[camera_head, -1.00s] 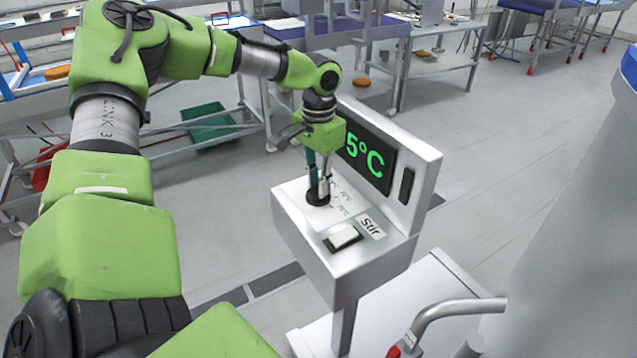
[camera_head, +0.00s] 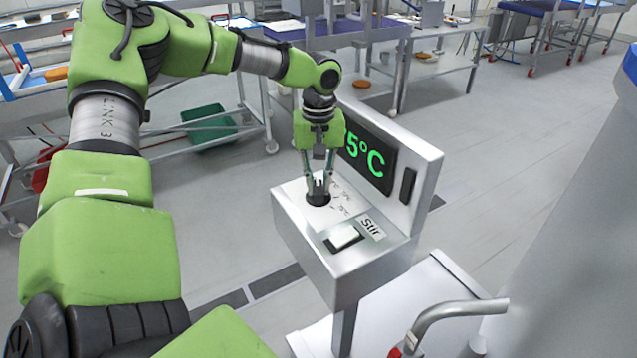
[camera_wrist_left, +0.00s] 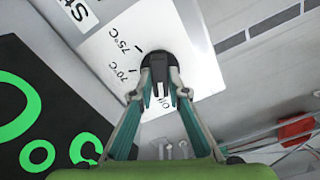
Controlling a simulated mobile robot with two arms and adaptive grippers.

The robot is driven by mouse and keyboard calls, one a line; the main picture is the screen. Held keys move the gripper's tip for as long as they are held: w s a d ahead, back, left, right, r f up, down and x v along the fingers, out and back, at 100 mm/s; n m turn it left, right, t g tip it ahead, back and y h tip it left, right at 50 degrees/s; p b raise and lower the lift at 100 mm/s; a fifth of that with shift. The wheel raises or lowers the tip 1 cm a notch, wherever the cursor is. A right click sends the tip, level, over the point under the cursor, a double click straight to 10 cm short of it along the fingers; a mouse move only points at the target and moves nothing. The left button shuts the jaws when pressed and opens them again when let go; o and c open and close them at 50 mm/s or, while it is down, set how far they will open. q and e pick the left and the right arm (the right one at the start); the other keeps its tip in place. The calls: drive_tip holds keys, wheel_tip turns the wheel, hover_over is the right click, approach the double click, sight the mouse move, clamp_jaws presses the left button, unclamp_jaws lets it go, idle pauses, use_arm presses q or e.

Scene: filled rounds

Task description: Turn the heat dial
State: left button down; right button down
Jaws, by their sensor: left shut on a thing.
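The heat dial is a round black knob (camera_head: 318,199) on the sloped top of the silver control box, and it also shows in the left wrist view (camera_wrist_left: 160,58). Printed marks around it read 70°C and 75°C. My left gripper (camera_head: 318,186) points down over the dial and is shut on its raised grip, with a finger on each side in the left wrist view (camera_wrist_left: 160,90). The green display (camera_head: 366,158) reads "5°C" with a digit before it, apparently 7, partly hidden by the gripper. My right gripper is not in view.
A white rocker switch (camera_head: 344,236) labelled Stir sits in front of the dial. The box (camera_head: 340,272) stands on a post over a white base (camera_head: 440,285). A bent metal handle (camera_head: 455,312) is at the lower right. Open floor lies around.

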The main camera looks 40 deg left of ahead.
sight(319, 187)
use_arm(q)
drive_tip(key=shift+w+r+n, duration=0.1)
drive_tip(key=shift+n, duration=1)
drive_tip(key=c, duration=2)
unclamp_jaws()
drive_tip(key=shift+o, duration=0.2)
wheel_tip(319, 187, up, 12)
